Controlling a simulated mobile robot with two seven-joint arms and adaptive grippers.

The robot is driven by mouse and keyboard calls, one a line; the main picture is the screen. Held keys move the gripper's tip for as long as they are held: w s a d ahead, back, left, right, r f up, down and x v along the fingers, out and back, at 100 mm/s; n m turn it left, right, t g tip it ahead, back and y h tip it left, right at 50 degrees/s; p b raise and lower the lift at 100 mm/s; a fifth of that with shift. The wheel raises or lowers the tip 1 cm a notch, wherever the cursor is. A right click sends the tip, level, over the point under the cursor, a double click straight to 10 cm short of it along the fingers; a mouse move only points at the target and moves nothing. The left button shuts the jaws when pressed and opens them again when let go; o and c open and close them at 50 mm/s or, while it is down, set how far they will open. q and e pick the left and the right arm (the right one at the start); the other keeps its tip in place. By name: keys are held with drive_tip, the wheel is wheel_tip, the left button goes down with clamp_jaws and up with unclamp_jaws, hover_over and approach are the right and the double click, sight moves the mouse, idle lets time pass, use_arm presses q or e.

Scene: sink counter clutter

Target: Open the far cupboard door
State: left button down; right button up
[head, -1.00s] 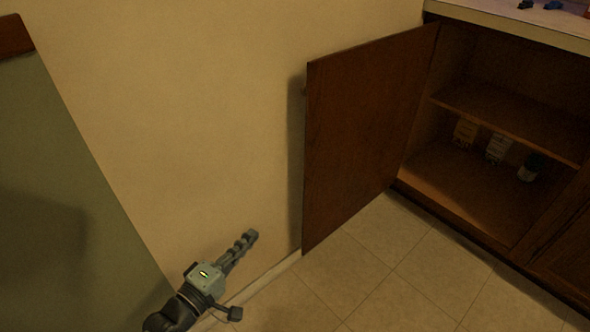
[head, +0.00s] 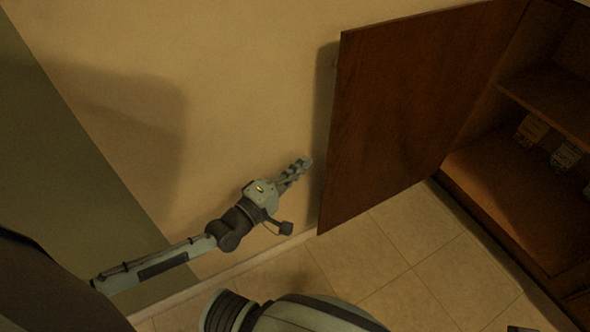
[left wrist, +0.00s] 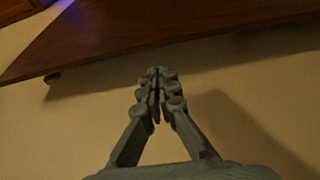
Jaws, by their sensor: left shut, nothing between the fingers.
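The cupboard door (head: 415,105) is dark brown wood and stands wide open, swung out from the cupboard toward the beige wall. In the left wrist view the door (left wrist: 180,25) crosses the top, with a small dark knob (left wrist: 52,78) at its lower edge. My left gripper (head: 304,163) is shut and empty, beside the door's free edge on the wall side. In the left wrist view its fingertips (left wrist: 157,75) meet just below the door; I cannot tell whether they touch it. My right gripper is not in view.
The open cupboard (head: 545,185) shows a shelf (head: 550,92) and small cartons (head: 532,130) inside. The beige wall (head: 230,90) is close behind my left gripper. The tiled floor (head: 400,250) is clear in front of the cupboard. A grey-green panel (head: 60,150) stands at the left.

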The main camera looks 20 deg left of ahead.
use_arm(q)
drive_tip(key=shift+x, duration=2.55)
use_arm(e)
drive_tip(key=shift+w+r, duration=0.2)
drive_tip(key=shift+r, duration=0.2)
